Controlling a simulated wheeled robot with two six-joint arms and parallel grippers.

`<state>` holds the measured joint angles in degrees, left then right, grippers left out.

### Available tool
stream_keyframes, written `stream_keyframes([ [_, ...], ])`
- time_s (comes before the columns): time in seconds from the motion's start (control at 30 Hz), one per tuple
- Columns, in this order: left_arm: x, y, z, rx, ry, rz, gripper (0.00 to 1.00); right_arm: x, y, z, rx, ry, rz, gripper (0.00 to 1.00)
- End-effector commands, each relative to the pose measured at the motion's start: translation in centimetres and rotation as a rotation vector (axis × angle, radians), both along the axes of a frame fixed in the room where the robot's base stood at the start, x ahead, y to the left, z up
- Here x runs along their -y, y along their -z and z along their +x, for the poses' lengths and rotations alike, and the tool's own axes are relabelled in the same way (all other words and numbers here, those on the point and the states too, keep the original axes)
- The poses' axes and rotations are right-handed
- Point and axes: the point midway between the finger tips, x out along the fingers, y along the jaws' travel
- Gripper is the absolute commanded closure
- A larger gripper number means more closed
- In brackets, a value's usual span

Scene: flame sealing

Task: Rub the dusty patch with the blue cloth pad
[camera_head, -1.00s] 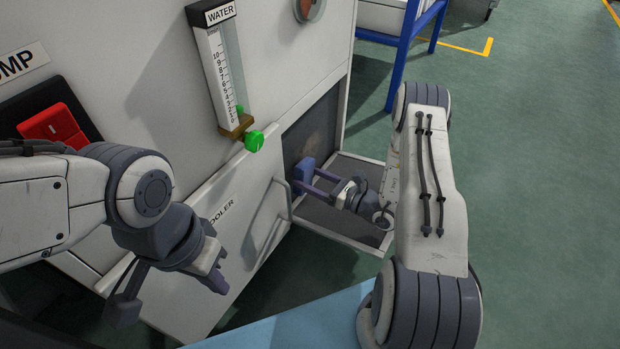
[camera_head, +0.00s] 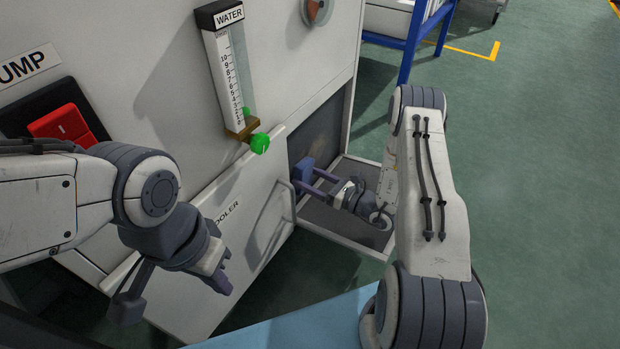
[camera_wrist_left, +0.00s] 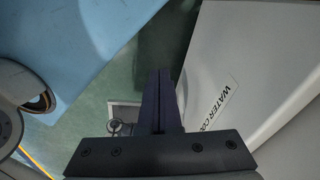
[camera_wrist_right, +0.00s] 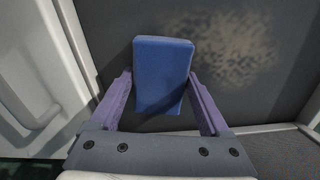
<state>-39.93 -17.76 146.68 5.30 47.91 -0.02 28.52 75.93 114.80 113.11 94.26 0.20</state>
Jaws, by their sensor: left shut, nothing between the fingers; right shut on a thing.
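The blue cloth pad (camera_wrist_right: 163,75) is held between the fingers of my right gripper (camera_head: 317,180), inside the open compartment of the white cabinet. The pad also shows in the head view (camera_head: 304,172). The dusty patch (camera_wrist_right: 225,48) is a pale, speckled smear on the dark panel. In the right wrist view it lies up and to the right of the pad, with only its left part near the pad's edge. I cannot tell whether the pad touches the panel. My left gripper (camera_head: 222,272) is shut and empty in front of the cooler door; its closed fingers show in the left wrist view (camera_wrist_left: 160,100).
The cooler door (camera_head: 225,235) with its handle stands open left of the compartment. A grey tray with a pale rim (camera_head: 345,238) lies below my right gripper. A water gauge (camera_head: 230,75) with a green knob (camera_head: 260,143) is above. A blue surface (camera_head: 290,318) is in front.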

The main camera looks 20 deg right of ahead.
Motion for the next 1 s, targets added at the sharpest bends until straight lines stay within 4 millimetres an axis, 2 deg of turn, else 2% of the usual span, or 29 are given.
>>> stream_keyframes([
  [1.0,0.0,1.0,0.0,0.0,0.0,0.0,1.0,5.2,0.0,4.2,0.002,0.001,-0.002,0.64],
])
